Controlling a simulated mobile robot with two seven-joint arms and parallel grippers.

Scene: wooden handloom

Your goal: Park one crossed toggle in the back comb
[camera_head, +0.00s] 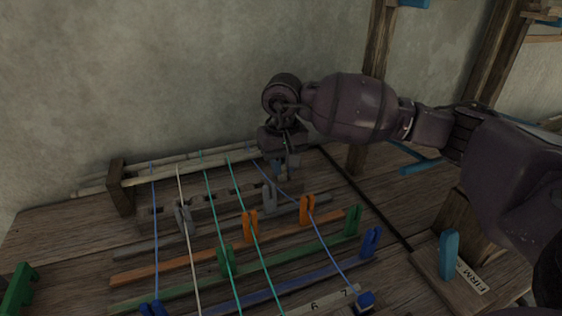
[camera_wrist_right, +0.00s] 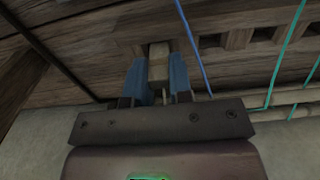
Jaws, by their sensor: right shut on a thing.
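My right gripper (camera_head: 287,172) reaches down at the back right of the loom. In the right wrist view, its two blue fingers (camera_wrist_right: 158,72) are shut on a pale wooden toggle (camera_wrist_right: 158,50). The toggle is at the notched wooden back comb (camera_wrist_right: 238,40); I cannot tell whether it is seated in a notch. In the head view the back comb (camera_head: 212,197) runs under the cords, and its right end is partly hidden by my gripper. A blue cord (camera_head: 325,245) runs from the back right to the front right, crossing the bars. My left gripper is not in view.
Coloured bars with upright clips cross the loom, including orange clips (camera_head: 250,225) and a green clip (camera_head: 353,220). Wooden rods (camera_head: 150,178) lie behind the comb. A blue lever (camera_head: 449,255) stands by a "FIRM" label at right. A post (camera_head: 372,90) rises behind my arm.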

